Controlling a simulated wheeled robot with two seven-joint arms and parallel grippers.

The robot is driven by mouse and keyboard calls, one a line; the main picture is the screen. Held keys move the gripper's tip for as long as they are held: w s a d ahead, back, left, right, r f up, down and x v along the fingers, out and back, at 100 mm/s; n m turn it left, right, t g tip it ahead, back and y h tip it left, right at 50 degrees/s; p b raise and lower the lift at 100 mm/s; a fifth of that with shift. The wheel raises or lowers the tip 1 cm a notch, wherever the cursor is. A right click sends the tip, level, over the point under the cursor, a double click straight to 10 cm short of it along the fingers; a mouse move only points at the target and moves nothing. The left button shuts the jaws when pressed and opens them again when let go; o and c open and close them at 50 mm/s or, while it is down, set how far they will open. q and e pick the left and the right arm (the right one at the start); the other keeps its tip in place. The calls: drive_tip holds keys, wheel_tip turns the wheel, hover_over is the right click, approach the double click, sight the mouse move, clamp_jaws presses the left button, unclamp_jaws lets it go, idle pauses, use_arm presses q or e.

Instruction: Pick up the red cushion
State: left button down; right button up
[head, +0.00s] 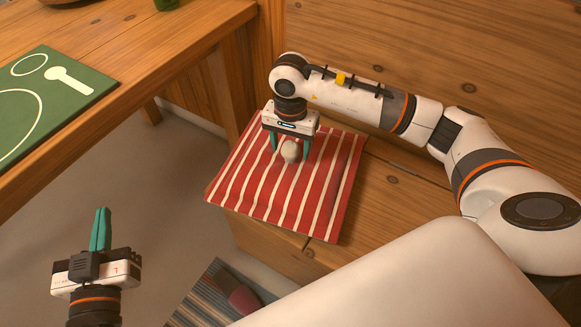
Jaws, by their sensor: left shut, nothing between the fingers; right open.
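The red cushion (240,185) with white stripes lies flat on the wooden bench in the head view. Its near left corner reaches past the bench's front edge. A small pale rounded object (291,152) rests on the cushion. My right gripper (290,153) points down over the cushion's upper middle. It is open, with one teal finger on each side of the pale object. I cannot tell whether the fingertips touch the cushion. My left gripper (101,212) is shut and empty at the lower left, over the floor and well apart from the cushion.
A wooden table (150,60) stands at the upper left with a green placemat (50,105) on it. The bench's wooden back (420,45) rises behind the cushion. A striped rug (205,300) with a dark red item (244,300) lies on the floor. Grey floor between table and bench is clear.

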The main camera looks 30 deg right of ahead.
drive_tip(key=shift+f, duration=0.45)
clamp_jaws()
use_arm(q)
drive_tip(key=shift+r+h, duration=0.3)
drive_tip(key=shift+r, duration=0.25)
drive_tip(key=shift+d, duration=0.1)
use_arm(e)
drive_tip(key=shift+r, duration=0.1)
